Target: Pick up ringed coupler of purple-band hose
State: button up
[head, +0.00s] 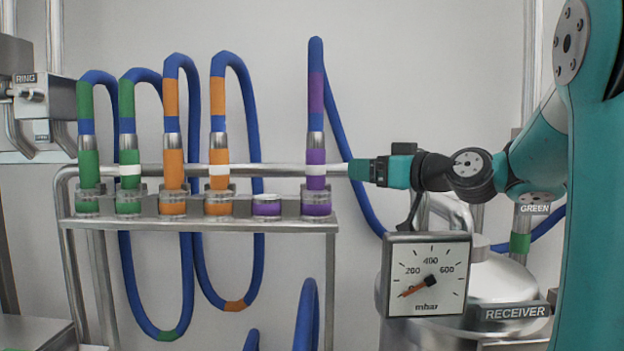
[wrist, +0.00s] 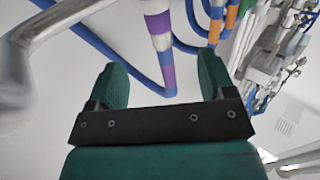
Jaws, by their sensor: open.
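The ringed purple coupler (head: 316,170) stands upright in the rightmost seat of the rack in the head view. It has a white ring, a metal collar on top, and a blue hose with a purple band (head: 316,93) rising from it. My gripper (head: 353,169) is just right of it at about ring height, pointing left, with a small gap between. In the wrist view the coupler (wrist: 161,42) appears in the gap between my two green fingers (wrist: 162,63), ahead of the tips. My gripper is open and empty.
Orange (head: 218,175) and green (head: 129,175) couplers, some ringed, stand further left on the rack (head: 275,225). A purple seat (head: 266,206) beside the ringed coupler is empty. A mbar gauge (head: 427,275) stands below my wrist. A rail (head: 262,170) runs behind the couplers.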

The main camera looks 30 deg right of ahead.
aim_at(323, 165)
jog(key=w+p, duration=0.1)
jog(key=w, duration=0.2)
jog(key=w+a+p, duration=0.1)
jog(key=w+p, duration=0.1)
jog(key=w, duration=0.1)
jog(key=w+p, duration=0.2)
jog(key=w, duration=0.1)
jog(key=shift+w+a+r, duration=0.15)
jog(key=shift+w+a, duration=0.15)
jog(key=shift+w, duration=0.1)
jog(key=w+p, duration=0.5)
jog(key=shift+a+f, duration=0.2)
jog(key=shift+a, duration=0.1)
jog(key=shift+w+f, duration=0.15)
jog(key=shift+w, duration=0.15)
jog(key=c, duration=1.1)
jog(key=shift+c, duration=0.3)
notch_tip(323, 165, up, 20)
jog(key=b, duration=0.4)
